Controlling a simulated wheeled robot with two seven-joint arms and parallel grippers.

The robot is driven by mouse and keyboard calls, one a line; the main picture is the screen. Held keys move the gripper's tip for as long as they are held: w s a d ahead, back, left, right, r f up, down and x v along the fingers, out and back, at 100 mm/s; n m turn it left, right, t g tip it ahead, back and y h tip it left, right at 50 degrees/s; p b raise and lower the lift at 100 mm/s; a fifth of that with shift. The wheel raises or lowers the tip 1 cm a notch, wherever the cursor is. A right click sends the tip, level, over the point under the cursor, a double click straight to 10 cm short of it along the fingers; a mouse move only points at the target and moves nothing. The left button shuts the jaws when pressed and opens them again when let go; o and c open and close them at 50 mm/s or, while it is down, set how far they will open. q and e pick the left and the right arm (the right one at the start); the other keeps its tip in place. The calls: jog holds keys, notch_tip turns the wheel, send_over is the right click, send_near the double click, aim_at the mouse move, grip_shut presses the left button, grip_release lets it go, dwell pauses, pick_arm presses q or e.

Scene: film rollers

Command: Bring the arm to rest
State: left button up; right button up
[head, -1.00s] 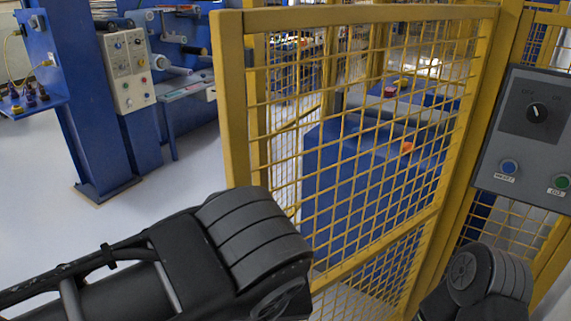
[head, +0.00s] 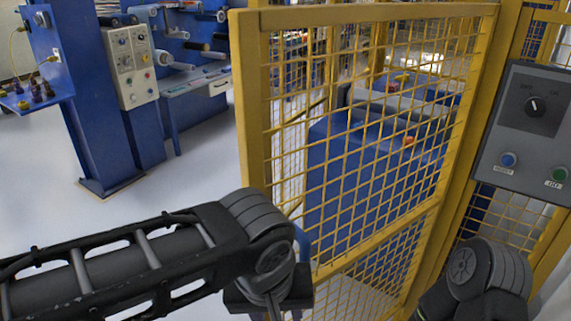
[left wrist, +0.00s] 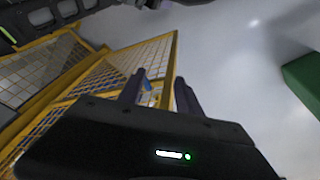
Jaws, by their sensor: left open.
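My left arm (head: 130,262) reaches in from the left in the head view, in front of the yellow mesh gate (head: 250,100). Its bent joint is beside the gate's lower left part; I cannot tell whether they touch. In the left wrist view my left gripper (left wrist: 159,92) has two dark fingers standing apart, with nothing held between them. The yellow mesh also shows beyond the fingers in that view (left wrist: 165,65). My right arm (head: 478,283) shows only as a dark joint at the lower right in the head view; its gripper is out of view.
A grey control panel (head: 500,130) with a dial and blue and green buttons hangs at the right. A blue machine (head: 335,165) stands behind the mesh. Blue machinery (head: 118,120) stands at the left, with open pale floor before it. The left wrist view shows a green block (left wrist: 303,82).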

pick_arm(q)
jog(key=w+d+f+g+h+p, duration=0.1)
jog(key=w+f+h+p, duration=0.1)
jog(key=f, duration=0.9)
jog(key=w+d+f+g+h+p, duration=0.1)
jog(key=f+g+h, duration=0.1)
jog(key=f, duration=1)
jog(key=s+a+f, duration=0.2)
jog(key=s+f, duration=0.1)
jog(key=f, duration=0.2)
jog(key=s+a+f+p, duration=0.1)
jog(key=s+a+f, duration=0.2)
jog(key=f, duration=0.2)
jog(key=s+a+f+n+t+p, duration=0.1)
jog(key=s+a+f, duration=0.1)
jog(key=f, duration=0.3)
jog(key=shift+s+a+f+y, duration=0.25)
jog(key=shift+s+a+y, duration=0.15)
jog(key=shift+a, duration=0.2)
pick_arm(e)
notch_tip(320, 180, up, 6)
jog(key=shift+f, duration=0.25)
